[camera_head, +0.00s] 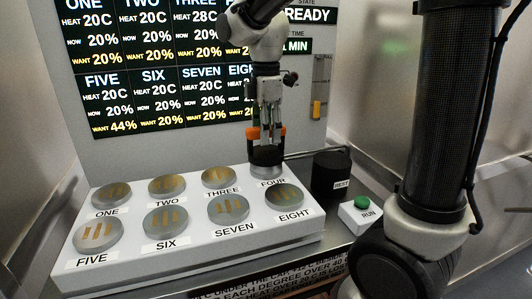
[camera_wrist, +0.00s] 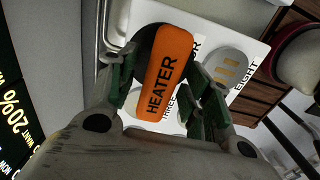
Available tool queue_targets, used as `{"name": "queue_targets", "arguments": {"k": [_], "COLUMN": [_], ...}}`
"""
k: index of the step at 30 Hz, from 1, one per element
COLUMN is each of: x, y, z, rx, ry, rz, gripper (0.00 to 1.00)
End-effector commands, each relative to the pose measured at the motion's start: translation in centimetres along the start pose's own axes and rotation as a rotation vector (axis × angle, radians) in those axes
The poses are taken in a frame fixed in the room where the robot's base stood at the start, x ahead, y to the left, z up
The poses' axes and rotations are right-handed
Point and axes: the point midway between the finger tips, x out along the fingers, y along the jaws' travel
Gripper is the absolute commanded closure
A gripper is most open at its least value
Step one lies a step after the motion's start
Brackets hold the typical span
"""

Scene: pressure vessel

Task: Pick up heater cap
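The heater cap is a dark cylinder with an orange handle (camera_head: 266,133) on top. It is at the pad marked FOUR, at the right end of the back row; whether it rests fully on the pad is hard to tell. In the wrist view its orange handle (camera_wrist: 166,75) reads HEATER. My gripper (camera_head: 268,132) points down at the cap from above. In the wrist view my gripper (camera_wrist: 164,68) has one finger on each side of the handle, apart, with narrow gaps that look free of firm contact. The cap's lower part is partly hidden there.
The white block (camera_head: 180,247) carries round pads in two rows, labelled ONE to EIGHT. A black REST stand (camera_head: 328,175) and a green RUN button (camera_head: 362,201) are to the right. A display panel (camera_head: 160,65) stands close behind. My arm column fills the right side.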

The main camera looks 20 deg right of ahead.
Motion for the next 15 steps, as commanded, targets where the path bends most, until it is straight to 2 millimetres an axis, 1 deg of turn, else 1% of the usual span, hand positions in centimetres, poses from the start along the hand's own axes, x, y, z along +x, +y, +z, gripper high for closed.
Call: {"name": "queue_targets", "arguments": {"k": [1,5,6,7,15], "x": [-0.01,-0.02,-0.03,-0.03,-0.10], "y": [0.00,0.00,0.01,0.01,0.04], "z": [0.00,0.00,0.00,0.00,-0.01], "rx": [0.000,0.000,0.000,0.000,0.000], "ry": [0.000,0.000,0.000,0.000,0.000], "rz": [0.000,0.000,0.000,0.000,0.002], "gripper": [0.65,0.88,0.96,1.00,1.00]}}
